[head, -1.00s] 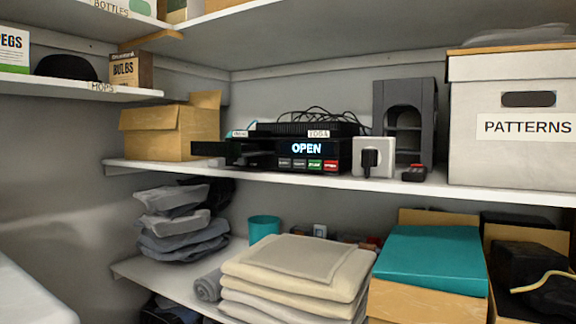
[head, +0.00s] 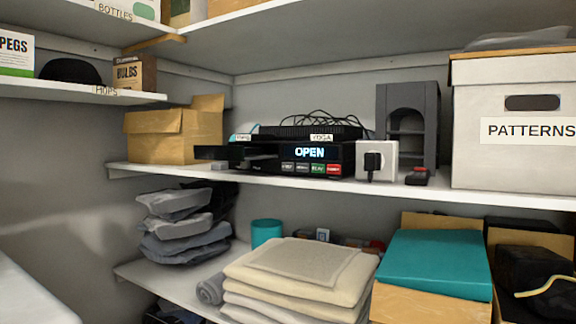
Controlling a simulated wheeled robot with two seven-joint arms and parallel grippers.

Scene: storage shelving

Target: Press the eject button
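A black disc player (head: 310,165) stands on the middle shelf, with its display (head: 310,152) reading OPEN. A black tray (head: 228,154) appears to stick out at the player's left side. Neither of my grippers is in view.
A white socket box with a black plug (head: 377,161) stands just right of the player. A cardboard box (head: 174,135) is to its left, a dark grey arched stand (head: 408,115) behind right. A white PATTERNS box (head: 512,125) fills the right end. Folded cloths (head: 300,265) lie below.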

